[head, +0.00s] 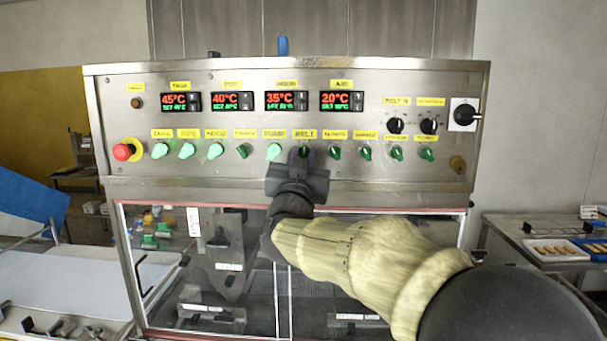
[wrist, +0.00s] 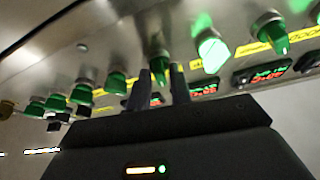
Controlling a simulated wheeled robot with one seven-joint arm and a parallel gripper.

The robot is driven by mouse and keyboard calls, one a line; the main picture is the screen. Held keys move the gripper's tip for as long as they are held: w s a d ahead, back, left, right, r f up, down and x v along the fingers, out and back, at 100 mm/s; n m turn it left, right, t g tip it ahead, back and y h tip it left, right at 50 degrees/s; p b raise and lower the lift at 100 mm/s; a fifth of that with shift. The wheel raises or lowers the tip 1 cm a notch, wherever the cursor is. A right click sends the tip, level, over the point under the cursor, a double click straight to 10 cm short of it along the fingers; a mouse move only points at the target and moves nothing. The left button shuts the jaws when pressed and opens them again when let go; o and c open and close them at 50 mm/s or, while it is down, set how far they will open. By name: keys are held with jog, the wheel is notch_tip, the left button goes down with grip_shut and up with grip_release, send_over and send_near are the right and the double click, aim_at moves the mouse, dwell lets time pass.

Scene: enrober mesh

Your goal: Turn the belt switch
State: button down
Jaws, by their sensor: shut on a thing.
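The belt switch (wrist: 158,62) is a green rotary knob in the lower row of the control panel, under a yellow label reading BELT (head: 304,134). My gripper (head: 303,155) reaches up to the panel from below and hides most of this knob in the head view. In the wrist view the two dark fingers of my gripper (wrist: 161,82) stand on either side of the knob and are shut on it. The exact angle of the knob is hard to tell.
A brightly lit green switch (head: 274,151) sits just left of my gripper, and an unlit green switch (head: 335,153) sits just right. A red emergency button (head: 123,152) is at the panel's left end. A black rotary switch (head: 465,114) is at the right end.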

jog(key=shift+a+m+g+h+b, duration=0.1)
jog(key=shift+m+g+h+b, duration=0.25)
jog(key=shift+m+h, duration=0.85)
jog(key=shift+a+m+g+h+b, duration=0.1)
jog(key=shift+m+g+h+b, duration=0.25)
jog(key=shift+m, duration=1.65)
jog(key=shift+d, duration=0.1)
jog(key=c, duration=1.5)
grip_release()
jog(key=b+v, duration=0.5)
jog(key=v, duration=1.2)
jog(key=shift+s+f, duration=0.1)
jog(key=shift+f, duration=0.1)
